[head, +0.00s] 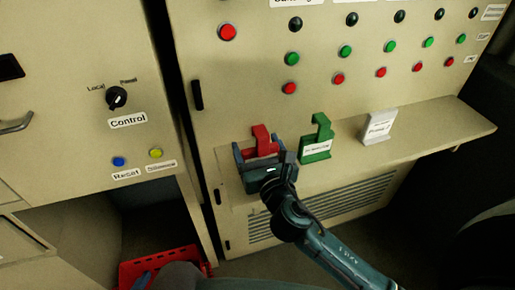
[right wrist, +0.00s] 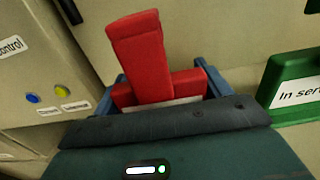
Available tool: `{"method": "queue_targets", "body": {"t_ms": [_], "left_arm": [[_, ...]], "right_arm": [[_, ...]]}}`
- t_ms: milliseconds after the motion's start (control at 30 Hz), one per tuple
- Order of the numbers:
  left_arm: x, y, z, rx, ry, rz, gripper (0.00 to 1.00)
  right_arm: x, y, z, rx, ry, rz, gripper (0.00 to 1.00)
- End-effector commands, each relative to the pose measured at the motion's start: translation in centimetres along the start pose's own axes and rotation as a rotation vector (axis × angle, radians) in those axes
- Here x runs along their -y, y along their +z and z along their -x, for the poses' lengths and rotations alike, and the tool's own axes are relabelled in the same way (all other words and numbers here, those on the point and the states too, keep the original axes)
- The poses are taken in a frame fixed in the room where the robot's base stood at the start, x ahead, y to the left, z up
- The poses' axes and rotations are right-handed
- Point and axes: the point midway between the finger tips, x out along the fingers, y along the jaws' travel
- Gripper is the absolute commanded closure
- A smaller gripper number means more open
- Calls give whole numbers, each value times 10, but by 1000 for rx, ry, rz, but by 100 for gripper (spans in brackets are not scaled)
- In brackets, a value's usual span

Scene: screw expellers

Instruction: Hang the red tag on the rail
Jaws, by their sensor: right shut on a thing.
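The red tag (head: 262,136) is in my right gripper (head: 261,158), near the left end of the beige ledge-like rail (head: 430,133) on the cabinet front. Its hooked top stands above the jaws, and its lower part is hidden by the gripper. In the right wrist view the red tag (right wrist: 143,60) sits upright and slightly tilted between the blue fingers of the right gripper (right wrist: 162,95). I cannot tell whether it touches the rail. My left gripper is not in view.
A green tag (head: 318,138) and a white tag (head: 379,126) hang on the rail to the right. Red and green buttons (head: 345,51) fill the panel above. A control knob (head: 117,97) is on the left cabinet. A red crate (head: 190,256) stands low at left.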

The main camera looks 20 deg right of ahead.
Motion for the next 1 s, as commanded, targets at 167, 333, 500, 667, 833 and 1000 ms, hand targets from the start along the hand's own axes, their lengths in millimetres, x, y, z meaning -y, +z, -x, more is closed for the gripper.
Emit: {"method": "queue_targets", "body": {"t_ms": [167, 333, 500, 667, 833, 1000], "left_arm": [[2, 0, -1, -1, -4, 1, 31], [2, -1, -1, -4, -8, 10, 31], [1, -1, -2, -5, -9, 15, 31], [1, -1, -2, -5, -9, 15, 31], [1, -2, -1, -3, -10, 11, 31], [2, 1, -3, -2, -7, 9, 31]], "right_arm": [[0, -1, 0, 1, 0, 0, 47], [0, -2, 0, 0, 0, 0, 15], [0, -2, 0, 0, 0, 1, 2], [0, -2, 0, 0, 0, 1, 2], [0, 0, 4, -1, 0, 1, 2], [0, -1, 33, -3, 2, 0, 2]]}}
